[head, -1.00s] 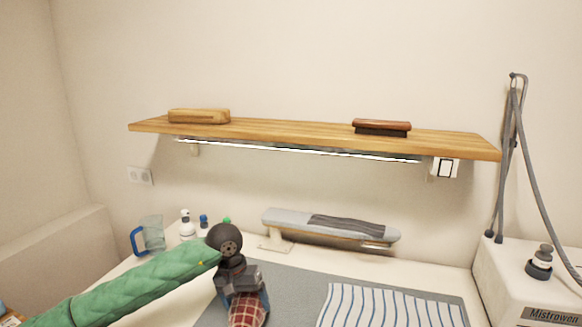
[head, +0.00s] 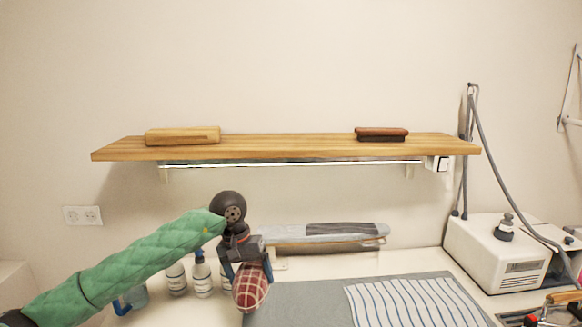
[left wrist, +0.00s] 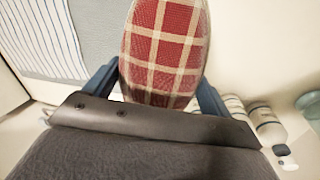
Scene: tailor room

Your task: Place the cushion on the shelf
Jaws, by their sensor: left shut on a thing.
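A red plaid cushion (head: 251,287) is held by my left gripper (head: 246,272), in front of the table's back area in the head view. In the left wrist view the cushion (left wrist: 164,50) fills the top middle, with a blue finger on each side of it. The wooden shelf (head: 290,147) is on the wall, higher in the picture than the cushion. A light wooden block (head: 183,135) lies on its left part and a brown brush (head: 382,134) on its right part. The shelf's middle is bare. My right gripper is out of view.
A narrow grey ironing board (head: 325,232) stands at the back of the table under the shelf. White bottles (head: 202,278) stand left of the gripper. A striped cloth (head: 415,303) lies on a grey mat (head: 290,302). A white machine (head: 497,256) stands at the right.

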